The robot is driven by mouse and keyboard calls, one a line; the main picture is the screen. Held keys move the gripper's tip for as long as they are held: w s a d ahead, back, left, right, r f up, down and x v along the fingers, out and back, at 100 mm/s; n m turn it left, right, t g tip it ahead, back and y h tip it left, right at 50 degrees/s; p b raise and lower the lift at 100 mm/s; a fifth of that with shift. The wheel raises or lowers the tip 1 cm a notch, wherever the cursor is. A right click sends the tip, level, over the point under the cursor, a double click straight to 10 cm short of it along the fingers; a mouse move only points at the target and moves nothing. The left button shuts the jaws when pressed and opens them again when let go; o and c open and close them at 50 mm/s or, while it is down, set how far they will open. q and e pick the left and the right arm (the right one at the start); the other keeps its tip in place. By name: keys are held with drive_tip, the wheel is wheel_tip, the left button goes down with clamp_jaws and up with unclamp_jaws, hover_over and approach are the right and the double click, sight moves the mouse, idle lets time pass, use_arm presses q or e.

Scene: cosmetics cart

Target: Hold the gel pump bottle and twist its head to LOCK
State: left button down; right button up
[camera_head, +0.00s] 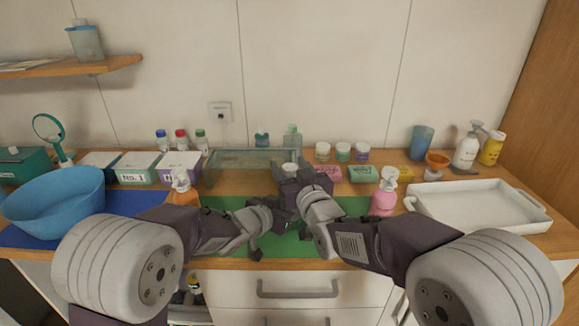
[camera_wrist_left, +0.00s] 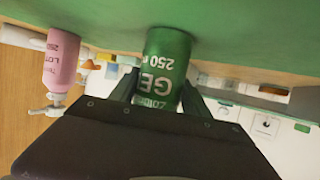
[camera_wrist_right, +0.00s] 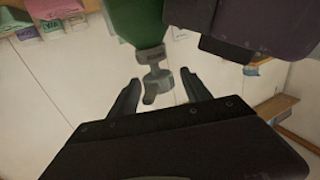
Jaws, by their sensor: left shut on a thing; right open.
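The gel pump bottle is green with white lettering and stands on the green mat (camera_head: 225,203). In the left wrist view my left gripper (camera_wrist_left: 160,100) is shut on the body of the gel pump bottle (camera_wrist_left: 166,62). In the right wrist view the bottle's grey pump head (camera_wrist_right: 156,82) sits between the spread fingers of my right gripper (camera_wrist_right: 163,95), which is open with gaps on both sides. In the head view my grippers and arms hide most of the bottle.
A pink pump bottle (camera_head: 384,196) and a white tray (camera_head: 478,228) are at the right. An orange pump bottle (camera_head: 183,190) and a blue bowl (camera_head: 55,202) are at the left. A clear greenish box (camera_head: 245,162) stands behind the mat, with small jars beside it.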

clamp_jaws()
drive_tip(key=shift+w+r+n+g+y, duration=0.15)
drive_tip(key=shift+n+g+y, duration=0.15)
drive_tip(key=shift+n+y, duration=0.35)
drive_tip(key=n+g+y, duration=0.1)
drive_tip(key=y, duration=0.2)
drive_tip(key=shift+n, duration=0.35)
drive_tip(key=shift+a+n+g+y, duration=0.1)
drive_tip(key=shift+n+g+y, duration=0.7)
drive_tip(key=shift+g+y, duration=0.2)
unclamp_jaws()
